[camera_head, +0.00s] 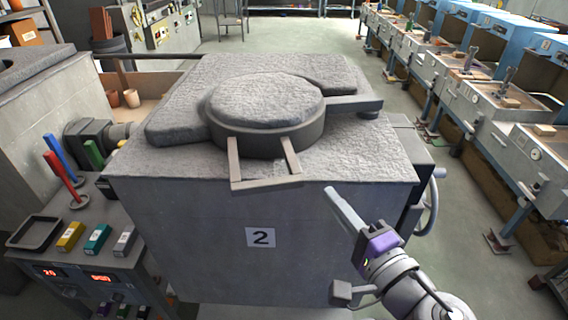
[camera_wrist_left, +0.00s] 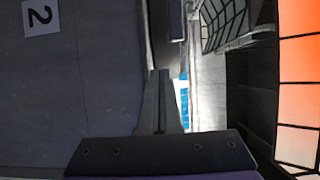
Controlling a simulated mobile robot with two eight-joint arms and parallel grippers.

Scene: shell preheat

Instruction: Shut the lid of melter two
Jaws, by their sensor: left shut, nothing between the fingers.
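Melter two (camera_head: 190,225) is a grey block with a "2" label on its front; the label also shows, turned sideways, in the left wrist view (camera_wrist_left: 41,16). Its round, rough grey lid (camera_head: 265,98) lies flat on top, in a dark round rim. A U-shaped handle (camera_head: 265,184) juts from the lid side over the front edge. My left gripper (camera_head: 329,190) is shut and empty, in front of the melter and right of the handle, apart from it. Its fingers also show in the left wrist view (camera_wrist_left: 160,78). My right gripper is not in view.
A handwheel (camera_head: 432,205) is on the melter's right side. A bench (camera_head: 75,265) with a black tray (camera_head: 34,232) and coloured blocks stands at left. Blue-hooded stations (camera_head: 500,100) line the right. Floor between them and the melter is open.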

